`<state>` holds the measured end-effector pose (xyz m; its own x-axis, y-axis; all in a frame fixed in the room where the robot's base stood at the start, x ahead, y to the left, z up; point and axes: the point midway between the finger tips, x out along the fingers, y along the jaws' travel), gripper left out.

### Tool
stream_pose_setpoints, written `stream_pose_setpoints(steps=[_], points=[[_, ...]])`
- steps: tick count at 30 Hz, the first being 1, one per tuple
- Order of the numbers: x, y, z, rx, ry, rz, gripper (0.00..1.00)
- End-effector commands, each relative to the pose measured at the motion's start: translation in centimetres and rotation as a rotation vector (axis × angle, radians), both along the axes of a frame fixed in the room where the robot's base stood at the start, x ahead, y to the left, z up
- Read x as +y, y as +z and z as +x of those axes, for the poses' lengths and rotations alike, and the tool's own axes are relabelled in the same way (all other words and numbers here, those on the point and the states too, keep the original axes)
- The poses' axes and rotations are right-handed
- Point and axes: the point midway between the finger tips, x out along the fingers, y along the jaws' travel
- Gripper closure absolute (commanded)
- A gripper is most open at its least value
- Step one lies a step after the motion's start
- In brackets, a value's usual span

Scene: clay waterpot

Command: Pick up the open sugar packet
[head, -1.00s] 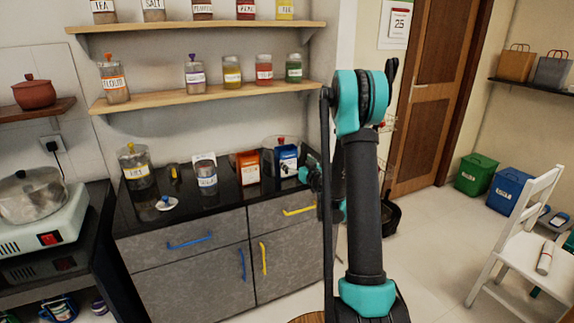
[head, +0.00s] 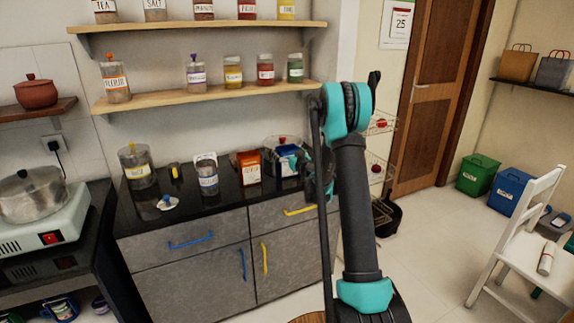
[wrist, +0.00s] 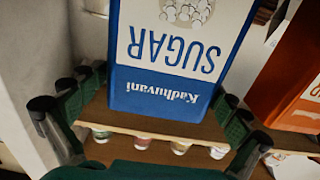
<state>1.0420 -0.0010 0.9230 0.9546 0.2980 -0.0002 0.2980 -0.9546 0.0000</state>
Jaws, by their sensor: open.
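The sugar packet (head: 287,158), blue and white, stands at the back right of the black counter. In the wrist view the packet (wrist: 165,80) is large and upside down, with "SUGAR" and "Kadhuvani" readable. Its top edge is out of clear sight, so I cannot tell whether it is open. My gripper (head: 312,178) is just right of the packet in the head view and partly overlaps it. In the wrist view my gripper (wrist: 158,95) has its fingers wide apart, one on each side of the packet's image. I see no contact.
An orange packet (head: 247,166) stands close left of the sugar and shows beside it in the wrist view (wrist: 293,85). A clear lidded jar stands behind the sugar. A labelled glass jar (head: 207,175) is further left. A shelf (head: 215,98) with jars hangs above.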

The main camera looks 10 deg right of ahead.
Motion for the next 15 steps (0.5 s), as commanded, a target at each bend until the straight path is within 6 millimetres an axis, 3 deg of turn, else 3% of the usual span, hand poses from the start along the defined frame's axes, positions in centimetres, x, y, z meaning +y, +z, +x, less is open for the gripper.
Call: stream_pose_setpoints(steps=[4, 15], points=[[-0.02, 0.01, -0.04, 0.000, 0.000, 0.000, 0.01], [-0.04, 0.01, -0.07, 0.000, 0.000, 0.000, 0.47]])
